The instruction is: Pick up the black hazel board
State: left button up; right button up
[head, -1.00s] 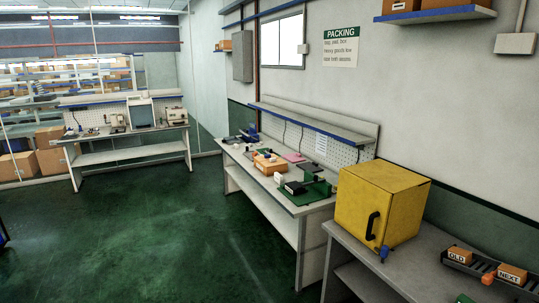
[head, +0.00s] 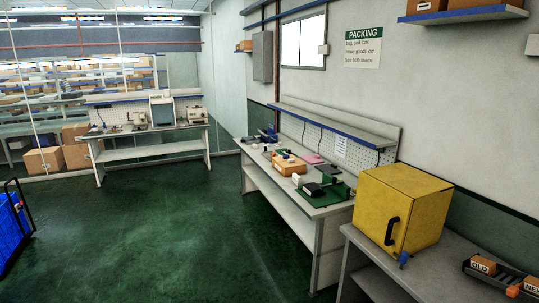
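I cannot pick out the black hazel board for certain at this distance. A small black item (head: 312,189) lies at the near end of the long workbench (head: 320,212) along the right wall, beside a green mat with a green fixture (head: 338,186). Other small dark items (head: 268,139) lie toward the bench's far end. Neither of my grippers is in the head view.
A yellow cabinet (head: 420,205) and a rack with labelled orange boxes (head: 483,264) stand on the near right table. An orange tray (head: 288,163) sits on the long bench. A blue cart (head: 12,225) is at the left edge. The green floor (head: 150,240) between is clear.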

aim_at(289, 152)
jog(key=u, duration=0.8)
jog(key=i, duration=8.65)
jog(key=z, duration=3.85)
